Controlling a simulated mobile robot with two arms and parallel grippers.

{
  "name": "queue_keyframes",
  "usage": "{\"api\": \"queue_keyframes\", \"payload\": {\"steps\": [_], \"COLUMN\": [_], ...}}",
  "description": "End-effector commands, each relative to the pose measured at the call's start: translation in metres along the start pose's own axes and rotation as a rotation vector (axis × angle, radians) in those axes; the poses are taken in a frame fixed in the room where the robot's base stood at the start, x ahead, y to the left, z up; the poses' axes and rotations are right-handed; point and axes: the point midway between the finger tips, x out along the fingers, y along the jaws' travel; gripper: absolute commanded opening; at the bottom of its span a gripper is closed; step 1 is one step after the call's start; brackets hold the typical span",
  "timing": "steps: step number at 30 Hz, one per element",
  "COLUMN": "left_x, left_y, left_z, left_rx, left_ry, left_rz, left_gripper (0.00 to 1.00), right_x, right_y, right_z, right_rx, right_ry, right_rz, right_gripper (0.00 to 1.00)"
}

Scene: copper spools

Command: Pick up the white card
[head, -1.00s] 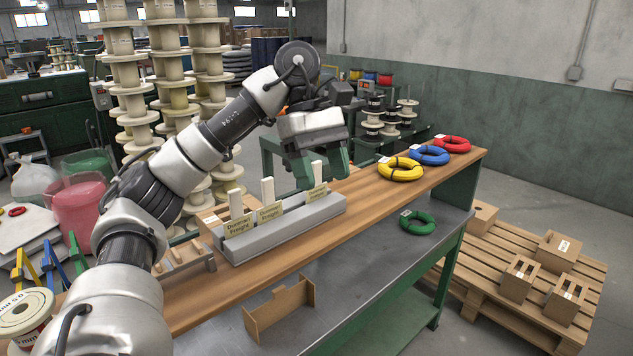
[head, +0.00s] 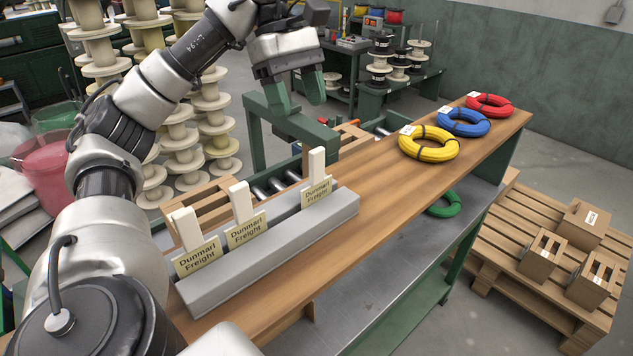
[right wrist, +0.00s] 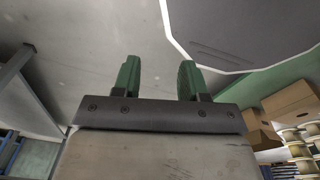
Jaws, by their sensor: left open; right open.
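Three white upright pieces, the left one (head: 187,228), the middle one (head: 241,202) and the right one (head: 317,165), stand in a long grey holder (head: 275,250) on the wooden shelf. Each has a pale "Dunmarl Freight" label at its front. I cannot tell which is the white card. My left gripper (head: 298,98) is open and empty, its green fingers pointing down, above and behind the right piece and apart from it. My right gripper (right wrist: 158,80) is open in the right wrist view, with nothing between its fingers.
Yellow (head: 430,148), blue (head: 463,124) and red (head: 490,106) coils lie at the shelf's far end. A green coil (head: 445,204) lies on the lower grey surface. A pallet (head: 490,255) with cardboard boxes stands at right. The shelf between holder and yellow coil is clear.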

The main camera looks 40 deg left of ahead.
Motion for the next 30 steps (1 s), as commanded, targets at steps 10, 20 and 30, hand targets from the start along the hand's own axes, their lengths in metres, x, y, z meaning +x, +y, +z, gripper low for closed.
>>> {"api": "queue_keyframes", "payload": {"steps": [10, 20, 30], "left_x": [0.039, 0.077, 0.081], "left_y": [0.002, 0.007, 0.008], "left_z": [-0.002, -0.001, -0.001], "left_rx": [0.000, -0.001, -0.001], "left_ry": [0.000, 0.000, -0.001], "left_rz": [-0.002, -0.001, 0.001], "left_gripper": [0.60, 0.60, 0.49], "right_x": [0.029, 0.025, 0.026], "right_y": [0.010, 0.000, -0.003], "right_z": [0.021, 0.002, 0.006], "right_rx": [-0.002, 0.004, 0.002], "right_ry": [-0.029, 0.002, -0.005], "right_rz": [0.014, 0.001, -0.004], "right_gripper": [0.43, 0.43, 0.43]}}
